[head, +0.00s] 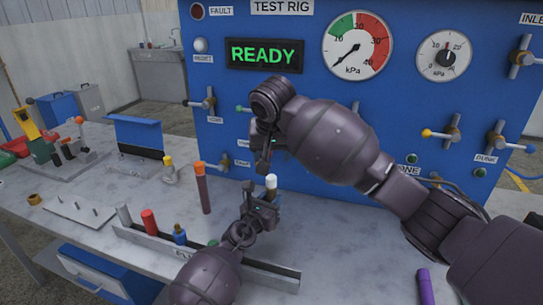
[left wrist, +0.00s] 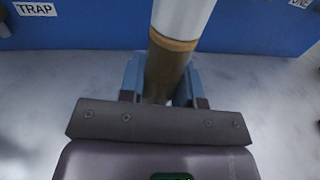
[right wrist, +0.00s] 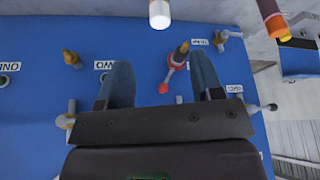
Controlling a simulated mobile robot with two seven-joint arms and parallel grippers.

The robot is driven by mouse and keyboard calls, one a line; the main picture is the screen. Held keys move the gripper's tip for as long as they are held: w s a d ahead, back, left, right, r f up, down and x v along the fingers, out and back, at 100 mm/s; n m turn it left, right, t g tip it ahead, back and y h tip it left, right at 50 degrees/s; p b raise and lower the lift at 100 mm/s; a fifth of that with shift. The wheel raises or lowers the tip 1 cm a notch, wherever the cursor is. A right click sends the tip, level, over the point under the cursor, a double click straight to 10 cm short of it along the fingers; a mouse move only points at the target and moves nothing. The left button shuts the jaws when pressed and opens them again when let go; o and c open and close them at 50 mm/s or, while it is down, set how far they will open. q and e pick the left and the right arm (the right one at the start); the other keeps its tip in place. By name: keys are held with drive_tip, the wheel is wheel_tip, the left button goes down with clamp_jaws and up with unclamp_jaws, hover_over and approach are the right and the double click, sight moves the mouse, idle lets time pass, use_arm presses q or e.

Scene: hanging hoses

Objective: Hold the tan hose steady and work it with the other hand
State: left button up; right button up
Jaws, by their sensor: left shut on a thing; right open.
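The tan hose with a white end stands in my left gripper in the left wrist view (left wrist: 180,22); its tan body runs down between the fingers. My left gripper (left wrist: 160,82) is shut on it just below the white end. In the head view the white end (head: 271,181) shows above my left gripper (head: 262,204). My right gripper (head: 264,155) is open and empty, a little above and apart from the white end, near the blue panel. In the right wrist view the white end (right wrist: 159,14) lies beyond the open fingers (right wrist: 165,78), at the top edge.
A brown hose with an orange cap (head: 203,188) stands upright to the left. A rack (head: 160,244) with several short coloured pieces crosses the bench front. The blue test rig panel (head: 225,130) with valves and gauges rises behind. A purple cylinder (head: 425,287) is at right.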

sight(271, 178)
drive_tip(key=x, duration=1.1)
drive_tip(key=shift+w+f, duration=0.1)
drive_tip(key=shift+f, duration=0.3)
drive_tip(key=c, duration=1)
drive_tip(key=o, duration=1)
